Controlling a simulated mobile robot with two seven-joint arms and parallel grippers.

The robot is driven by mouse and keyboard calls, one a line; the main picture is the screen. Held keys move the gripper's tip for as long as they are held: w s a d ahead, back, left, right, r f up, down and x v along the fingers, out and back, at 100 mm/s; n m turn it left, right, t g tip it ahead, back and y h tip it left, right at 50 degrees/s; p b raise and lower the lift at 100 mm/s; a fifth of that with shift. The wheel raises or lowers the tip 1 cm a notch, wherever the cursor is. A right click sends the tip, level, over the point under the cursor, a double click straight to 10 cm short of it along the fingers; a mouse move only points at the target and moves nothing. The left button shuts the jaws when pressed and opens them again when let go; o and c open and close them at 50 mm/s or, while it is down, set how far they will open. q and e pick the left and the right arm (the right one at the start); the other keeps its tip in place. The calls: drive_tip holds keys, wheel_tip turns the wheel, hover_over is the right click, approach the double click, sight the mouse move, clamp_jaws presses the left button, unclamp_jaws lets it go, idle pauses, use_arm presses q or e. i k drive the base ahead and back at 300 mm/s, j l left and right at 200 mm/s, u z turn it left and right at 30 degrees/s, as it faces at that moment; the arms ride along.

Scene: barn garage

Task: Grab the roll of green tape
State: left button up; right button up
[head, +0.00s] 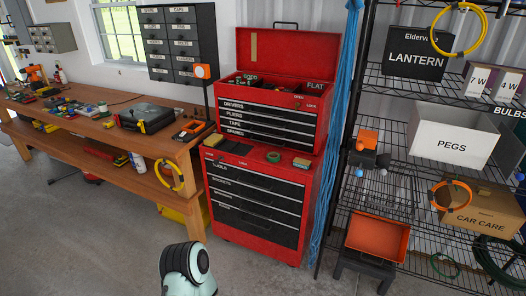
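A small green round item, which looks like a roll of tape (273,157), lies on the ledge of the red tool chest (262,235) in the head view. It is too small to make out fully. A tan and green item (302,163) lies to its right on the same ledge. Neither gripper is in view.
The wooden workbench (168,148) at left holds tools and a black case (145,117). Blue strands (335,130) hang right of the chest. A wire shelf at right holds a white PEGS bin (452,136) and boxes. Floor before the chest is clear.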

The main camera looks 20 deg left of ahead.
sight(268, 159)
drive_tip(key=i+j, duration=0.35)
drive_tip(key=j, duration=0.15)
drive_tip(key=i+j+u, duration=0.15)
drive_tip(key=i+j, duration=0.2)
drive_tip(key=j, duration=0.15)
